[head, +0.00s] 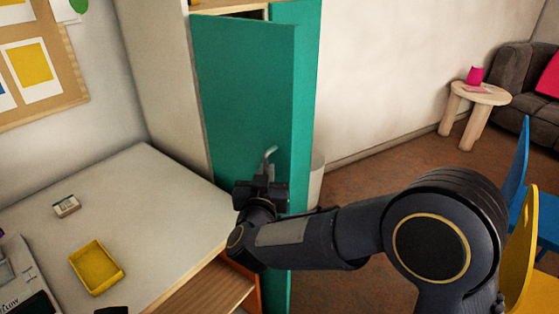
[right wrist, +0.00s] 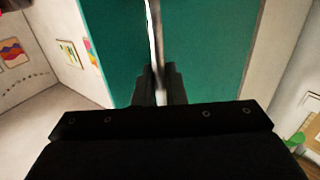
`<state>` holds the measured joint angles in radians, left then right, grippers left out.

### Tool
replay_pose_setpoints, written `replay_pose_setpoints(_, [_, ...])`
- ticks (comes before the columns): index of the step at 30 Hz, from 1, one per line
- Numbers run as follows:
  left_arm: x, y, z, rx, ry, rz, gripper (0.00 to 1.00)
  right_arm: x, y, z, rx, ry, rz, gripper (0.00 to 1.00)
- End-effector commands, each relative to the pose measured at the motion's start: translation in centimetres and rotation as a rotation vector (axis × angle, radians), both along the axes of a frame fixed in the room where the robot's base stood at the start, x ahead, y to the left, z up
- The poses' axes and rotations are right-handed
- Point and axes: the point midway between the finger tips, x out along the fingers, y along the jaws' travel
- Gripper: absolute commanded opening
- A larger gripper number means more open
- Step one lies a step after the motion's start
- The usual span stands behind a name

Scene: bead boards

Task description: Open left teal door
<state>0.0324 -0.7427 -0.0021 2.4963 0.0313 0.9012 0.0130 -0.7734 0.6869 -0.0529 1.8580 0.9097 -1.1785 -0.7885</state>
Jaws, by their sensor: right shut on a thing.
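The left teal door (head: 235,85) is on the tall cabinet in the middle of the head view. It stands a little ajar, with a dark gap showing behind its top edge. Its silver bar handle (head: 270,152) is near my right gripper (head: 264,180). In the right wrist view the handle (right wrist: 156,40) runs between the two dark fingers of the gripper (right wrist: 160,85), which is shut on it. The teal door face (right wrist: 112,40) fills the space behind. My left gripper is not seen.
Another teal panel (head: 308,80) stands to the right of the door. A pale desk (head: 150,190) with a yellow tray (head: 97,268) and a small box (head: 66,206) lies to the left. Blue (head: 520,180) and yellow (head: 522,255) chairs stand at the right. Brown floor is open behind my right arm.

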Motion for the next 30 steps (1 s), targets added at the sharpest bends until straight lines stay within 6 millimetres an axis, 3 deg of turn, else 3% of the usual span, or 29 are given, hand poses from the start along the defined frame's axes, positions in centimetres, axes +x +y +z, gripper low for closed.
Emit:
replay_pose_setpoints(16, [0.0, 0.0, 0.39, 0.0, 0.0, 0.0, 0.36, -0.36, 0.92, 0.33, 0.003, -0.008, -0.016, 0.0])
replay_pose_setpoints(17, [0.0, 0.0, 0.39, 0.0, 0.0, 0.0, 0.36, -0.35, 0.92, 0.34, 0.003, -0.009, -0.015, 0.13])
replay_pose_setpoints(20, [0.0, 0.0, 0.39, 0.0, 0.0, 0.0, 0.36, -0.35, 0.87, 0.31, 0.003, -0.008, -0.017, 0.24])
replay_pose_setpoints(30, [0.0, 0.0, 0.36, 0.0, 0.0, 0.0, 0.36, -0.86, 0.81, 0.18, 0.003, -0.005, -0.019, 0.24])
